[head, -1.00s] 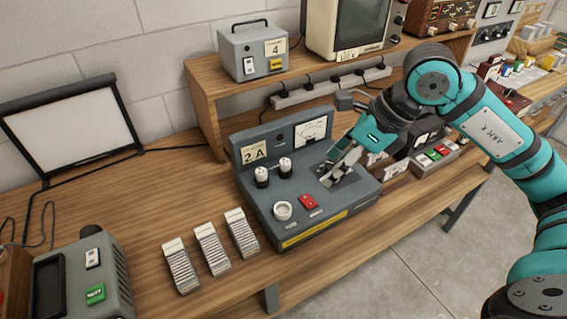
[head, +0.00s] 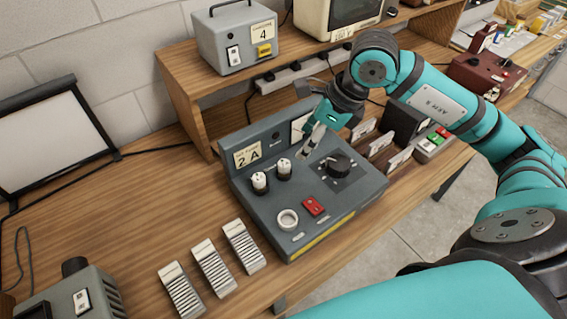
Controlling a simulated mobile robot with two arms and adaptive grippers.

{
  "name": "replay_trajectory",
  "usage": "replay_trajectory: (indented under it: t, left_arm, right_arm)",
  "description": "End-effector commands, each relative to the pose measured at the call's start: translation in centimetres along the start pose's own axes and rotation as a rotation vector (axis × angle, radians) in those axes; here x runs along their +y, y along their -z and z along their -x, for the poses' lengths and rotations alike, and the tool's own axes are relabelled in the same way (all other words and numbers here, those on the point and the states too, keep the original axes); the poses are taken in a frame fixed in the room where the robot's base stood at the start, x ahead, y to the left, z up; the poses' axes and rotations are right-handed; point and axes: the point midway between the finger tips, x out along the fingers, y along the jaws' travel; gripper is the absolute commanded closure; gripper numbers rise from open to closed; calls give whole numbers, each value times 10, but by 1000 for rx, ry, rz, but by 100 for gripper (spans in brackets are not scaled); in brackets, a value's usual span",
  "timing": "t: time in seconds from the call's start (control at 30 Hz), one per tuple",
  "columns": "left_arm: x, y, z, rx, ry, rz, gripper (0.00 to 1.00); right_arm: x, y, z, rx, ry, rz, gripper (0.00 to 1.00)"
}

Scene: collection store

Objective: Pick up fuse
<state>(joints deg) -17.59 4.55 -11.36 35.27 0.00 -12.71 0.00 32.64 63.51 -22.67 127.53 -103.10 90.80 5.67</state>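A grey instrument box (head: 262,214) with a "2 A" label stands on the wooden bench. Two small white-topped cylinders that look like fuses, a left one (head: 260,182) and a right one (head: 284,168), stand upright in dark bases on its top. I cannot tell which is the task's fuse. My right gripper (head: 309,148) hangs above the box, right of the right cylinder and apart from it. Its metal fingers point down and left and look close together; the gap between them is unclear. I see nothing held. My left gripper is out of view.
The box also carries a black knob (head: 338,166), a red switch (head: 314,205) and a white ring socket (head: 287,219). Several ribbed pale blocks (head: 213,267) lie in front on the bench. A raised wooden shelf (head: 200,88) holds a grey unit (head: 238,38) behind.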

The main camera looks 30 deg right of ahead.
Motion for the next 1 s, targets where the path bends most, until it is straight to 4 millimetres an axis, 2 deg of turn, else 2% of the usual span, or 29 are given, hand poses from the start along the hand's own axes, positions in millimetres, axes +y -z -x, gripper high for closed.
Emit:
replay_trajectory:
  t: [0.13,0.3,0.43,0.57,0.67,0.8,1.0]
  left_arm:
    - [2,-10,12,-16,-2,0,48]
    - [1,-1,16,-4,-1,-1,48]
    - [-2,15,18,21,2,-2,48]
    - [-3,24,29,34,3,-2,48]
    - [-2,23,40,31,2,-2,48]
    - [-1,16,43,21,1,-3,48]
    - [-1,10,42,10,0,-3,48]
  right_arm:
    - [1,-1,-30,2,-6,-2,45]
    - [0,-1,-54,0,-2,0,45]
    - [0,-1,-62,0,-1,0,45]
    - [0,-4,-73,1,-4,-2,45]
    - [-1,-7,-88,2,-5,-3,45]
    - [-2,-6,-108,1,-3,-2,45]
    - [-3,-6,-114,-1,1,1,45]
